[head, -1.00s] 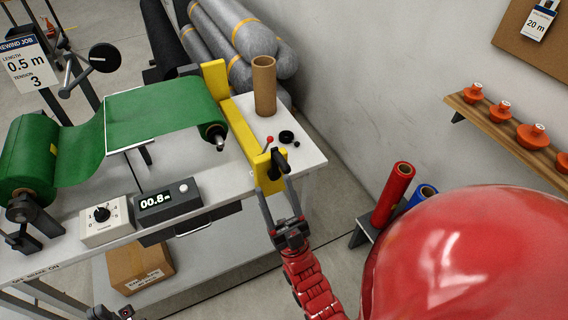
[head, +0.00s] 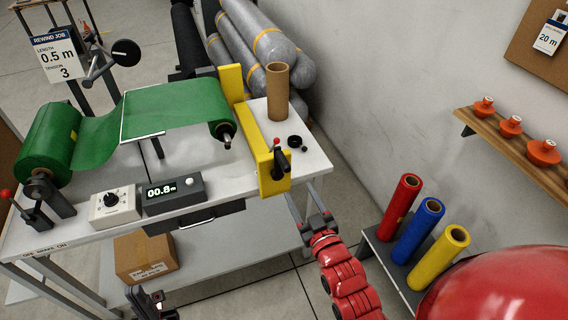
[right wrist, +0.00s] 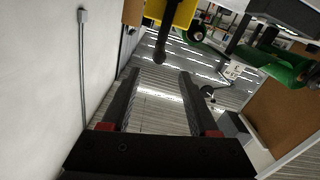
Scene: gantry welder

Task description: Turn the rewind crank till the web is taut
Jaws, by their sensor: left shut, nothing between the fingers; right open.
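The green web (head: 175,108) runs from the large green roll (head: 45,145) at the left, over a white-edged panel, to the rewind roller at the right. It dips between the roll and the panel. A black crank handle (head: 282,162) sits on the yellow bracket (head: 266,182) at the table's right end; the right wrist view shows a black handle (right wrist: 160,46) ahead of the fingers. My right gripper (head: 303,203) is open and empty, below and apart from the handle; its fingers (right wrist: 160,75) are spread in the wrist view. My left gripper (head: 148,298) is shut and empty at the bottom left.
A counter (head: 174,192) reads 00.8 m beside a dial box (head: 112,204). A cardboard tube (head: 277,92) stands behind the bracket. A red-knobbed lever (head: 20,205) is at the left. Coloured rolls (head: 418,230) stand at the right by the wall. A cardboard box (head: 145,257) sits below.

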